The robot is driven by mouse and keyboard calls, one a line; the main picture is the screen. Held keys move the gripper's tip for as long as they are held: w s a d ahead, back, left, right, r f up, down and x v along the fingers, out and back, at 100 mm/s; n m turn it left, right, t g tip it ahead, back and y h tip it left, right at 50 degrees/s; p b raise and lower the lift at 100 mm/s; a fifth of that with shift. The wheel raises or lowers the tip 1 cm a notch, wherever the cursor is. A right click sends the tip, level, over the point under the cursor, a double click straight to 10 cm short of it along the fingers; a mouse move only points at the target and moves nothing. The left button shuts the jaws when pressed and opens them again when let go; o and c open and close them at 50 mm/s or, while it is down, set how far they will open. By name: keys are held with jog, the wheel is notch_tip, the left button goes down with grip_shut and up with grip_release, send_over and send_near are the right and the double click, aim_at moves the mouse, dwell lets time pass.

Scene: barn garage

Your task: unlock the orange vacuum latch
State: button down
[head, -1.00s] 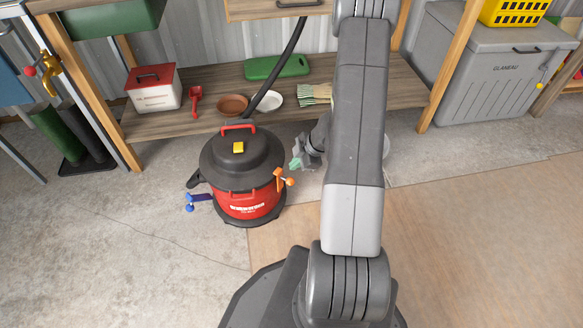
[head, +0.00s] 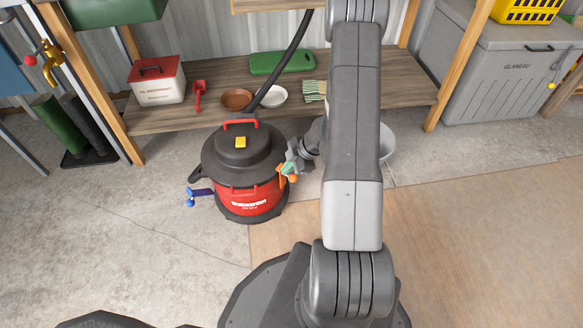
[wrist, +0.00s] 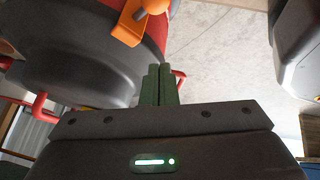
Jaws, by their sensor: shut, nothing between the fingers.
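The vacuum (head: 243,165) has a black lid, a red body and a yellow button on top. Its orange latch (head: 282,178) sits on the right side at the lid's lower edge. My gripper (head: 287,168) is right at this latch in the head view and partly covers it. In the wrist view the green fingers (wrist: 161,84) are together and empty. The orange latch (wrist: 130,25) appears there at the top, above and left of the fingertips, with a gap in the picture. I cannot tell whether the gripper touches it. A blue latch (head: 198,193) juts out on the vacuum's left side.
A wooden shelf (head: 220,112) with boxes and bowls stands behind the vacuum. A dark hose (head: 290,62) rises from the vacuum past the shelf. A white bucket (head: 387,142) stands right of my arm. The floor in front is clear.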

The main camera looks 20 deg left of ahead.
aim_at(289, 176)
jog(key=b+x, duration=0.4)
jog(key=x, duration=0.3)
jog(key=w+d, duration=0.2)
jog(key=d, duration=0.1)
jog(key=shift+w+d+f, duration=0.2)
jog(key=shift+w+f, duration=0.05)
jog(key=shift+w, duration=0.1)
